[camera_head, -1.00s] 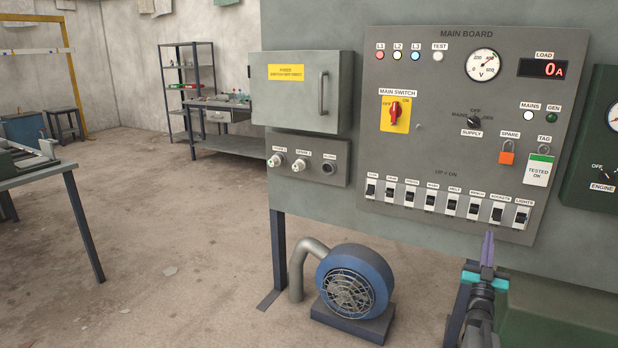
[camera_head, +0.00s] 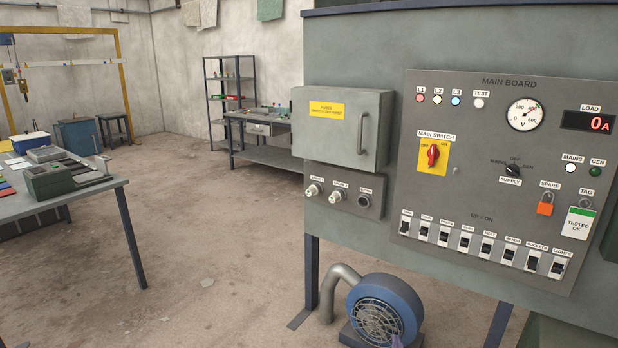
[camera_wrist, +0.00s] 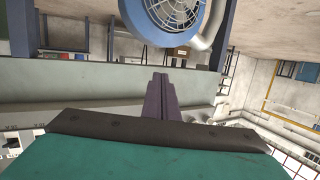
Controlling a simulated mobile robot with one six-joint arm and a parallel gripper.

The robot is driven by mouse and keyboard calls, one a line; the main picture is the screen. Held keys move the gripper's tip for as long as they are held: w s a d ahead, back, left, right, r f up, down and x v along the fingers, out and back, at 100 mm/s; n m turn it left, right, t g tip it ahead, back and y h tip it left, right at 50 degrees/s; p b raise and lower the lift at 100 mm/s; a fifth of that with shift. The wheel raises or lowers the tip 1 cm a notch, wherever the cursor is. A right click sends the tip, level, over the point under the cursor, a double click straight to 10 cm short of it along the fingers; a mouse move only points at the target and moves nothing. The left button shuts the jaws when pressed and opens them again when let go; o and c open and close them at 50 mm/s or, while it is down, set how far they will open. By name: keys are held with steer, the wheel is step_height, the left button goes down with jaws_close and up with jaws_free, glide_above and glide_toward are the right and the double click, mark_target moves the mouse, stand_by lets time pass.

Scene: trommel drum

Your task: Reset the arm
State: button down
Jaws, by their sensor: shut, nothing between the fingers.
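My gripper (camera_wrist: 161,90) shows in the wrist view with its purple fingers closed together and nothing between them. In the head view only a purple tip of my gripper (camera_head: 397,341) shows at the bottom edge, in front of the blue blower (camera_head: 392,292). The rest of the arm is out of that view. The wrist view is upside down, with the blower (camera_wrist: 150,20) at the top, beyond the fingertips. The fingers look apart from it.
The main board (camera_head: 480,190) with its red main switch (camera_head: 433,154) and row of breakers fills the right. A grey cabinet (camera_head: 342,125) is left of it. A workbench (camera_head: 112,184) stands at the left. Floor between bench and blower is open.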

steer(key=s+a+f+n+g+y+p, duration=0.1)
steer(key=s+a+f+g+p, duration=0.1)
steer(key=s+a+f+g, duration=0.55)
steer(key=s+a+f+n+g+y+p, duration=0.15)
steer(key=s+a+f, duration=0.35)
steer(key=s+f, duration=0.65)
steer(key=s+r+g, duration=0.2)
steer(key=s+g, duration=0.4)
steer(key=s, duration=0.8)
steer(key=s+r+g, duration=0.1)
steer(key=s+g, duration=0.4)
steer(key=s, duration=1)
steer(key=shift+a+r+g+p, duration=0.35)
steer(key=shift+g, duration=0.05)
steer(key=shift+w, duration=0.1)
